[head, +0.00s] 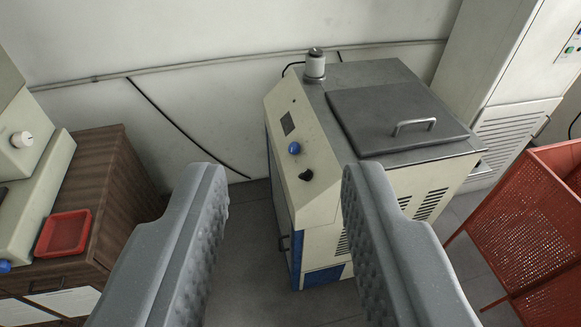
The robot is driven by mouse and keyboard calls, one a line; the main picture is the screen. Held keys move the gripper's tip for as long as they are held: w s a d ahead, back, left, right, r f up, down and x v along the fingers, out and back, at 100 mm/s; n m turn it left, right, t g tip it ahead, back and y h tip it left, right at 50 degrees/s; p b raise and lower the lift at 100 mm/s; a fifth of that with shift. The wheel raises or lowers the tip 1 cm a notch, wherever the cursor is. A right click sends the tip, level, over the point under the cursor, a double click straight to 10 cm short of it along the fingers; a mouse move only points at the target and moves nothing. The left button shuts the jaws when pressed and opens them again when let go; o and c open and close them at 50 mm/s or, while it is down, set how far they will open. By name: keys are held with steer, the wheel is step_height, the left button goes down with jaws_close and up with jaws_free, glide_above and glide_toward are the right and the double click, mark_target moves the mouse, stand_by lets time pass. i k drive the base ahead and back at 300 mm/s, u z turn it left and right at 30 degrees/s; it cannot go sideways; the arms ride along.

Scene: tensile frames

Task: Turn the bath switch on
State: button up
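The bath (318,200) is a cream cabinet with a blue base and a dark grey lid (395,112) with a metal handle. Its sloped front panel carries a small dark display, a blue knob (294,148) and a black switch (306,175) below the knob. The switch is too small to read its position. My gripper (287,190) is open and empty. Its two grey fingers reach up from the bottom of the view, with the bath's front panel showing between their tips. The fingers appear nearer to me than the panel and apart from it.
A wooden cabinet (125,190) with a red tray (64,233) and a cream machine stands at left. A red mesh bin (530,225) stands at right, near a tall white cabinet (500,80). Grey floor (245,240) is clear before the bath.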

mark_target(306, 176)
steer(key=u, duration=0.15)
steer(key=i, duration=1.15)
steer(key=z, duration=0.35)
